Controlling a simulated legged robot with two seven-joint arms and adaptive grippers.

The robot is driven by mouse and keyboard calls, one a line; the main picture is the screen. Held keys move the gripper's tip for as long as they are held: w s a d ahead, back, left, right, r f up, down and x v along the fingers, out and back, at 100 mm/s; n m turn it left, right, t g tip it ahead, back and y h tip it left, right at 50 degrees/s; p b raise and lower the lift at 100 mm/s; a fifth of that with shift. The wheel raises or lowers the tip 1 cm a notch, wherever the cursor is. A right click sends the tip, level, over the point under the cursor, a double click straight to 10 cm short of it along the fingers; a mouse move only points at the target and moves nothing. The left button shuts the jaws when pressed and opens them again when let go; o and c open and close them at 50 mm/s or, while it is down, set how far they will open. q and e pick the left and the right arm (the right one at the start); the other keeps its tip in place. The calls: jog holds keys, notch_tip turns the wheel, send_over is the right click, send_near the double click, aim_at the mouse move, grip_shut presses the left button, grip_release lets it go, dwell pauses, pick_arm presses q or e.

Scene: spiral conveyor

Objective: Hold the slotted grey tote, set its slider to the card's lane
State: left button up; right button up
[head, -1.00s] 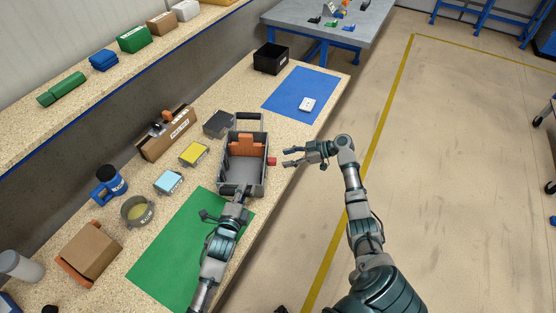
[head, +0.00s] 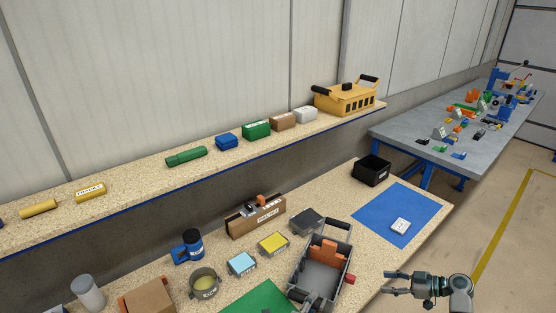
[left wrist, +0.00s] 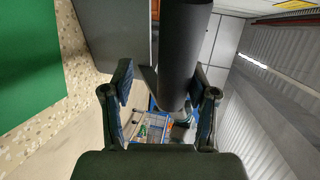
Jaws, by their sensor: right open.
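The grey tote (head: 314,284) stands on the bench with a raised handle bar at its far end (head: 337,224). An orange slotted piece (head: 324,252) sits inside it, and a red knob (head: 350,279) sticks out of its right side. My left gripper (head: 308,301) is at the tote's near end, cut by the lower frame edge. In the left wrist view its fingers (left wrist: 163,88) are apart around a dark bar (left wrist: 184,50), with a gap at the left finger. My right gripper (head: 388,283) is open and empty, right of the knob.
Yellow (head: 273,243), blue (head: 242,263) and dark (head: 306,220) blocks lie left of the tote, beside a brown carton (head: 256,217). A black bin (head: 371,170) stands behind the blue mat (head: 416,203). A green mat (head: 262,300) lies at the front. A loaded shelf runs behind.

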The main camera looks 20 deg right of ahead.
pick_arm(q)
jog(key=shift+r, duration=0.2)
jog(key=shift+s+a+r, duration=0.1)
jog(key=shift+s, duration=0.05)
jog(key=v, duration=1.1)
jog(key=shift+a, duration=0.15)
jog(key=shift+s, duration=0.15)
